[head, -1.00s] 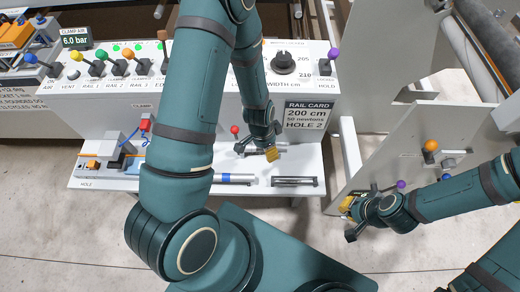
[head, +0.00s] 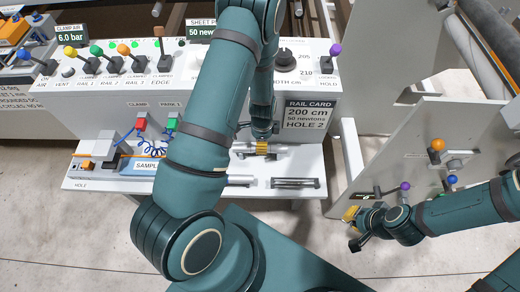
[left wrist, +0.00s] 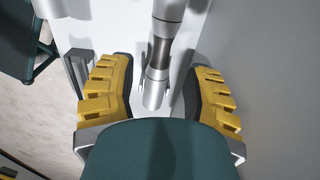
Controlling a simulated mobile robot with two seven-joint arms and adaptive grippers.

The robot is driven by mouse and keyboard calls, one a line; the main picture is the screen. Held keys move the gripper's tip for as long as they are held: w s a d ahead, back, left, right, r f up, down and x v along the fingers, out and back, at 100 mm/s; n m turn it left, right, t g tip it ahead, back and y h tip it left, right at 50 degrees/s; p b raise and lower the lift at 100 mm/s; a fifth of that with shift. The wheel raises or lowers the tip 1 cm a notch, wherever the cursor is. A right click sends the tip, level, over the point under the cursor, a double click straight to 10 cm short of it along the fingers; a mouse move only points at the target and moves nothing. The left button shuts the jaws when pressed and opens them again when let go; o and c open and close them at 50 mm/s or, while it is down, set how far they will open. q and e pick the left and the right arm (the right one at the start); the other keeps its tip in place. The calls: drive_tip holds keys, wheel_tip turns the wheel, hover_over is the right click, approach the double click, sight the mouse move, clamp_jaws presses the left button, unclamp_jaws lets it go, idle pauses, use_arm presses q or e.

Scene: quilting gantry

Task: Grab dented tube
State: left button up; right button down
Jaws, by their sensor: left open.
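A grey metal tube (left wrist: 159,50) with a dark band lies lengthwise between the fingers of my left gripper (left wrist: 160,90) in the left wrist view. The gripper is open, with one yellow-padded finger on each side and a gap to the tube. In the head view my left gripper (head: 262,147) is over the back tube (head: 279,149) on the white shelf, hiding its middle. A second tube (head: 239,180) lies nearer the front, partly hidden by my left arm. I cannot make out a dent on either. My right gripper (head: 353,226) is low at the right, away from the tubes; its jaw gap is unclear.
A dark slotted holder (head: 295,183) is on the shelf's front right. The white control panel (head: 235,105) with levers and the rail card (head: 309,115) rises behind the tubes. A grey gantry plate (head: 420,150) with knobs stands right. A blue coiled hose (head: 155,143) lies left.

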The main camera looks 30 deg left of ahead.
use_arm(q)
drive_tip(key=shift+s+a+f+b, duration=0.15)
drive_tip(key=shift+f+b, duration=0.2)
drive_tip(key=shift+f, duration=1.05)
drive_tip(key=shift+a+f+b, duration=0.15)
drive_tip(key=shift+f+b, duration=0.2)
drive_tip(key=shift+f, duration=1)
clamp_jaws()
